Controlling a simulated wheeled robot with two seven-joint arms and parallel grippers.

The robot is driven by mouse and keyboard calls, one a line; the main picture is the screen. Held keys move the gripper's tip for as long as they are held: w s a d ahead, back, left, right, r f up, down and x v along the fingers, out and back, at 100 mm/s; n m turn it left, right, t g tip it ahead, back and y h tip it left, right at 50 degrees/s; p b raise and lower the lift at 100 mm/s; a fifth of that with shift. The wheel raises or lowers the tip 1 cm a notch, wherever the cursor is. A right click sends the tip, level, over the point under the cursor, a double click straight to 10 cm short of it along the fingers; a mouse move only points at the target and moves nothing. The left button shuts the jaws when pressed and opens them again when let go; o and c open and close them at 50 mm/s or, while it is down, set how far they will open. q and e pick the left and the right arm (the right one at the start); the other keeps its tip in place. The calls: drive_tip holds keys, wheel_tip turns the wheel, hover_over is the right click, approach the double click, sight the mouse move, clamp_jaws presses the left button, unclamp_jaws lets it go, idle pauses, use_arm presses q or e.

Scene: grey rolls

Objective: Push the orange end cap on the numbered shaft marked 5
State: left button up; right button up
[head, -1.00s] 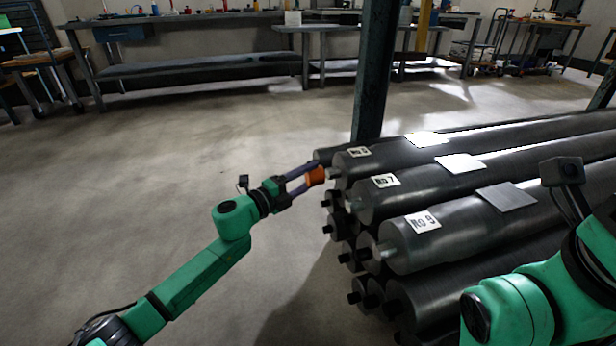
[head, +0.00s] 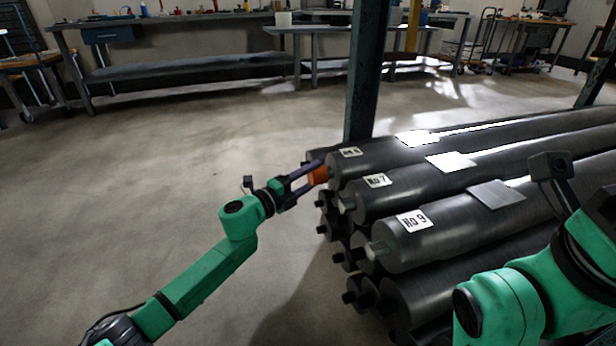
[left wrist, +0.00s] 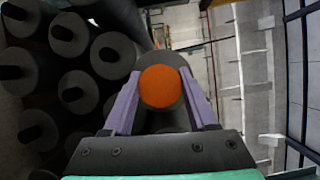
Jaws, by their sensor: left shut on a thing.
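The orange end cap (head: 318,175) is between the purple fingers of my left gripper (head: 312,174), which is shut on it. The cap is at the near end of the far top roll (head: 390,154), over the spot where its shaft stub was visible. How far it sits on the stub is hidden. That roll's white label (head: 350,152) is too small to read surely. In the left wrist view the cap (left wrist: 160,87) is face-on between the fingertips, with the dark roll end behind it. My right gripper is out of view; only its arm shows.
Rolls labelled No 7 (head: 377,180) and No 9 (head: 413,221) lie alongside, with bare shaft stubs. More dark rolls are stacked below. A dark post (head: 366,75) stands behind the pile. The floor to the left is clear; workbenches (head: 180,70) line the back.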

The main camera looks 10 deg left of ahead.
use_arm(q)
drive_tip(key=shift+w+d, duration=0.45)
drive_tip(key=shift+d, duration=0.2)
drive_tip(key=o, duration=1.4)
